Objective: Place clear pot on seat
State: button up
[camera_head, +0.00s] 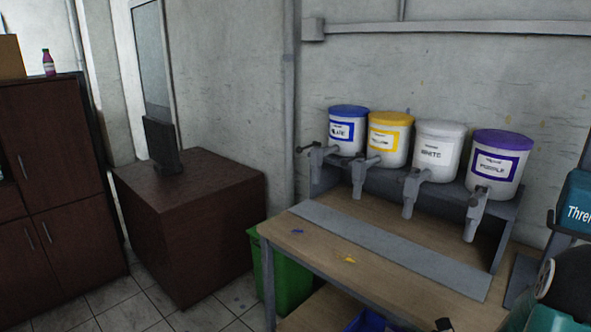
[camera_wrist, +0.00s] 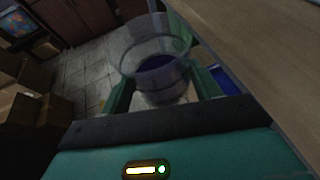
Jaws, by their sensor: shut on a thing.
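The clear pot (camera_wrist: 152,48) is a see-through round vessel in the wrist view, with its open rim toward the top of the picture. Dark blue shows in its lower part, and I cannot tell whether this is content or something seen through the wall. My gripper (camera_wrist: 163,90) has its two green fingers on either side of the pot and is shut on it. The pot is held beside a wooden table edge. Neither the pot nor my gripper's fingers show in the head view. I cannot make out which thing is the seat.
Blue, yellow, white and purple paint buckets (camera_head: 437,149) with taps stand on a grey rack on the wooden table (camera_head: 320,240). A green bin (camera_head: 294,282) stands beside it. A dark brown cabinet (camera_head: 195,220) stands left. Tiled floor (camera_head: 130,300) is open between the cabinets.

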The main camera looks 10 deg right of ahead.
jog(key=w+a+f, duration=0.2)
jog(key=w+a, duration=0.2)
jog(key=a, duration=0.5)
jog(key=w+a+f+n+y, duration=0.1)
jog(key=w+a, duration=0.3)
jog(key=a, duration=0.6)
jog(key=shift+w+a+f+g, duration=0.15)
jog(key=shift+a+f+g, duration=0.1)
jog(key=shift+f+g, duration=0.2)
notch_tip(320, 180, up, 12)
jog(key=w+m+t+h, duration=0.1)
jog(key=w+m+h, duration=0.1)
jog(key=shift+w+r, duration=0.15)
jog(key=shift+w, duration=0.1)
jog(key=shift+d, duration=0.2)
